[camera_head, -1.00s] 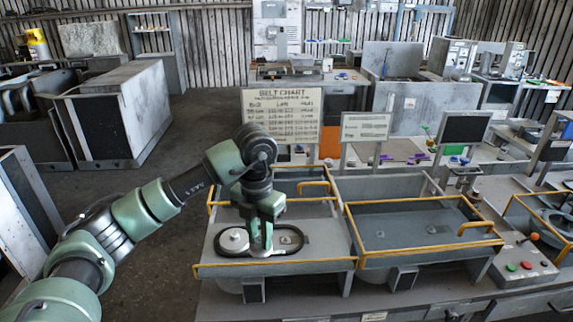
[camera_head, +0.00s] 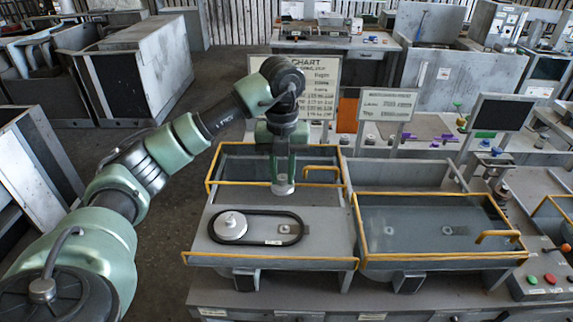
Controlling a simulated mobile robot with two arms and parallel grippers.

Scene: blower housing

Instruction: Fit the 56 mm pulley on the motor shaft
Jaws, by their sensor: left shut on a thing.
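My left gripper (camera_head: 283,178) is shut on a small silver pulley (camera_head: 283,188), held above the back part of the left blower housing (camera_head: 330,248). Its size marking is not legible. In front of it, a black belt (camera_head: 262,214) lies as a long loop on the housing's deck. A larger silver pulley (camera_head: 229,226) sits inside the loop's left end. A small shaft end (camera_head: 284,229) shows inside the right end, with no pulley visible on it. I cannot tell which of the two is the motor side. My right gripper is not in view.
Yellow rails (camera_head: 270,260) edge the left housing. A second housing with a grey-blue deck (camera_head: 430,226) stands to its right. A belt chart sign (camera_head: 312,88) and a smaller sign (camera_head: 388,104) stand behind. A button box (camera_head: 541,283) is at the right.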

